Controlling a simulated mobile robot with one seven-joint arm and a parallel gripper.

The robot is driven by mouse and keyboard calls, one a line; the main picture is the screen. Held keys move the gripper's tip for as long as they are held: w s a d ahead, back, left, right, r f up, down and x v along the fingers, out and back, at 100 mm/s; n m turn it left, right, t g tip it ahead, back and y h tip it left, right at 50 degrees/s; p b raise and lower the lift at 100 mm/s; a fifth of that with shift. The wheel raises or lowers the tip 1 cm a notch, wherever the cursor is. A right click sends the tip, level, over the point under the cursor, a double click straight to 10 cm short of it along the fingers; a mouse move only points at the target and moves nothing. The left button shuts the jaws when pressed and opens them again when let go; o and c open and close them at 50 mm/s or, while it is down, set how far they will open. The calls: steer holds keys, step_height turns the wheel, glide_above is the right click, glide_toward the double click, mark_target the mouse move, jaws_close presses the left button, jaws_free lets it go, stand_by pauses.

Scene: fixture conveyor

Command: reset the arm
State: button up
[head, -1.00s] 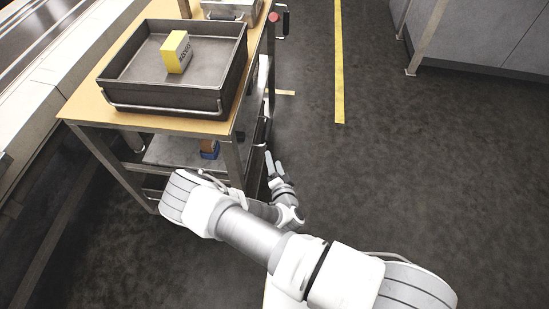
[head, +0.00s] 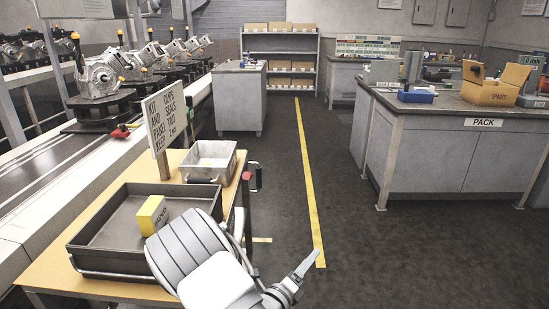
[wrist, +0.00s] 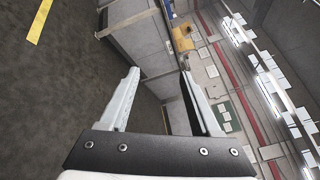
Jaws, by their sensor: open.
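My gripper (head: 306,268) shows at the lower middle of the head view, to the right of the cart and above the dark floor. In the wrist view its two fingers (wrist: 158,100) stand wide apart with nothing between them. My arm covers the right front corner of the cart's tray in the head view. A yellow and grey box (head: 152,215) sits in the dark tray (head: 105,262) on the wooden cart top (head: 60,268), apart from my gripper.
A metal bin (head: 208,162) and a sign (head: 165,118) stand behind the tray. A conveyor (head: 50,160) with machine parts runs along the left. The pack bench (head: 430,155) is at right, shelves (head: 280,62) at the back. Open floor with a yellow line (head: 308,180) lies between.

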steer(key=s+d+r+m+g+h, duration=0.3)
steer(key=s+d+r+m+g, duration=0.55)
steer(key=m, duration=0.65)
steer(key=s+d+r+m+g+y, duration=0.4)
steer(key=s+r+m+g+y, duration=0.25)
steer(key=s+m, duration=0.6)
steer(key=s+a+r+m+t+y, duration=0.65)
steer(key=r+m, duration=0.25)
steer(key=m, duration=0.5)
step_height(320, 180, up, 16)
steer(key=p, duration=1.6)
steer(key=shift+s+a+r+y, duration=0.2)
steer(key=shift+a+y, duration=0.1)
steer(key=shift+a, duration=0.1)
steer(key=shift+g, duration=0.25)
